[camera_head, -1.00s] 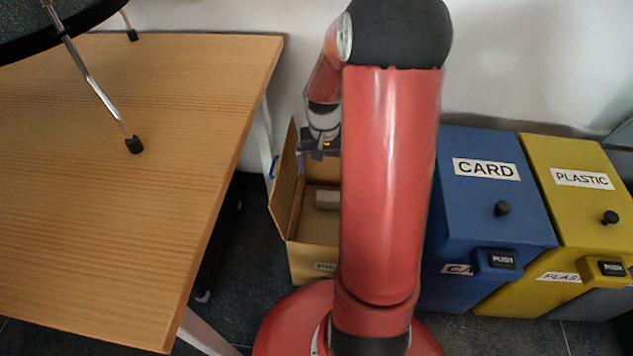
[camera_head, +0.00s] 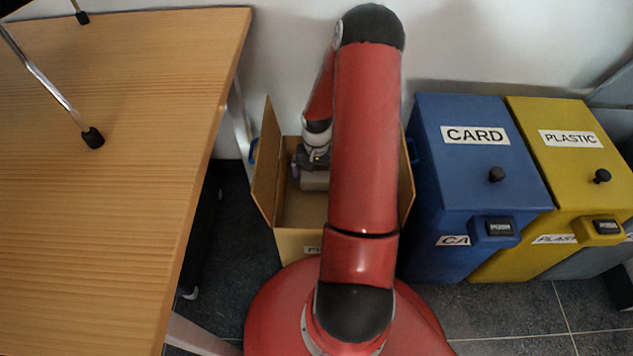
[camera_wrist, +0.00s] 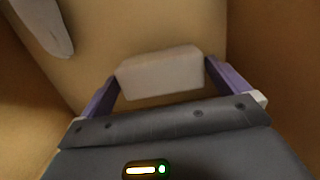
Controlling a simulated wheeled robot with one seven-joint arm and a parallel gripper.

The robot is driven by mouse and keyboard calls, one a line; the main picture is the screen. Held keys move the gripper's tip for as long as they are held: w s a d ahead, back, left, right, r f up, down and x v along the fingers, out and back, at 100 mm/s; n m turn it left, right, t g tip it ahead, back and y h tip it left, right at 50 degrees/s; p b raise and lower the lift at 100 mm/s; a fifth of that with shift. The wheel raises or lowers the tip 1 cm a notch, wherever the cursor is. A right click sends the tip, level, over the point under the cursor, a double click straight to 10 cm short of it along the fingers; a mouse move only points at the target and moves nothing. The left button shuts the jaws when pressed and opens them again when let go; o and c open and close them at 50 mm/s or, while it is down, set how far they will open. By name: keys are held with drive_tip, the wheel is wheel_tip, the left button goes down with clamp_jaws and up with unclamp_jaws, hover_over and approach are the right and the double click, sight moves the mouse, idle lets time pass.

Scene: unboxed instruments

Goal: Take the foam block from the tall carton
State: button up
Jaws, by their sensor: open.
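The tall carton (camera_head: 263,170) stands open on the floor between the table and the blue bin. My arm reaches down into it. The foam block (camera_wrist: 160,73) is a pale grey-white block inside the carton. In the wrist view it lies between the two purple fingers of my gripper (camera_wrist: 158,82), which are apart on either side of it. The right finger looks close to the block's end; I cannot tell if it touches. In the head view my gripper (camera_head: 312,172) is low in the carton, over the foam block (camera_head: 315,181), and partly hides it.
Another pale object (camera_wrist: 44,26) shows at upper left in the wrist view. The carton walls rise close around my gripper. A wooden table (camera_head: 120,130) is left; a blue card bin (camera_head: 480,170) and a yellow plastic bin (camera_head: 570,165) stand right.

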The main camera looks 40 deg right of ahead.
drive_tip(key=shift+f, duration=0.45)
drive_tip(key=c, duration=0.7)
